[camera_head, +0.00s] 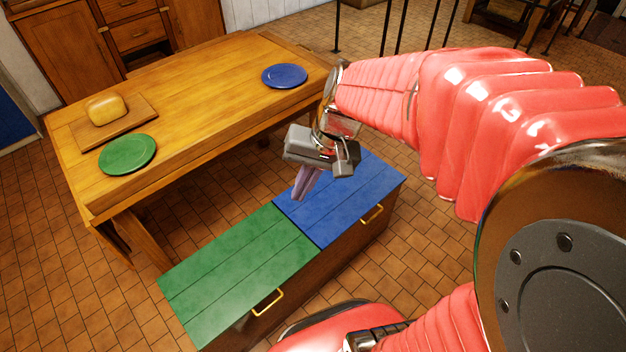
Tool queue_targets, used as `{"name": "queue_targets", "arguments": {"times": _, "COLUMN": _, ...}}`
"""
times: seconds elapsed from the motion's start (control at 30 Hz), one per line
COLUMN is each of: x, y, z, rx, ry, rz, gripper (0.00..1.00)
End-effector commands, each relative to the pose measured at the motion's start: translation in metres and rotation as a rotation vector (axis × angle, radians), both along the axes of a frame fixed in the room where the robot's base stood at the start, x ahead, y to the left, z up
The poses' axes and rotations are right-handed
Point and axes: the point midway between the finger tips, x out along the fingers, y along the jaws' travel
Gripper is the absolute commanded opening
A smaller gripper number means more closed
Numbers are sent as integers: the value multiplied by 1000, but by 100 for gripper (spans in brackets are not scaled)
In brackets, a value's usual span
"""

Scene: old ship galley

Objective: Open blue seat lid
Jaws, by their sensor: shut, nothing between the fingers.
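The blue seat lid (345,213) is the right half of the top of a low wooden bench box, and it lies flat and closed. A yellow handle (372,214) sits at its front edge. The green lid (235,267) beside it on the left is also flat, with its own yellow handle (267,302). My gripper (304,190) points down over the back left part of the blue lid, with its fingers shut and empty. It hides part of that lid. I cannot tell whether the fingertips touch the lid.
A wooden table (190,90) stands behind the bench, with a green plate (127,154), a blue plate (284,76) and a yellow block (107,109) on a board (140,108). Dark railing posts (403,28) stand at the back. Tiled floor (80,290) is free at the left.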

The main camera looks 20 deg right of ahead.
Motion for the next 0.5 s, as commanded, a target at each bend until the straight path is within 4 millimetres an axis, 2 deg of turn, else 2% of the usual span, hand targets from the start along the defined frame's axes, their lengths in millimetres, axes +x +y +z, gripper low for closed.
{"name": "queue_targets", "arguments": {"times": 0.5, "x": 56, "y": -28, "z": -70, "rx": 294, "ry": 186, "rz": -263, "gripper": 0}}
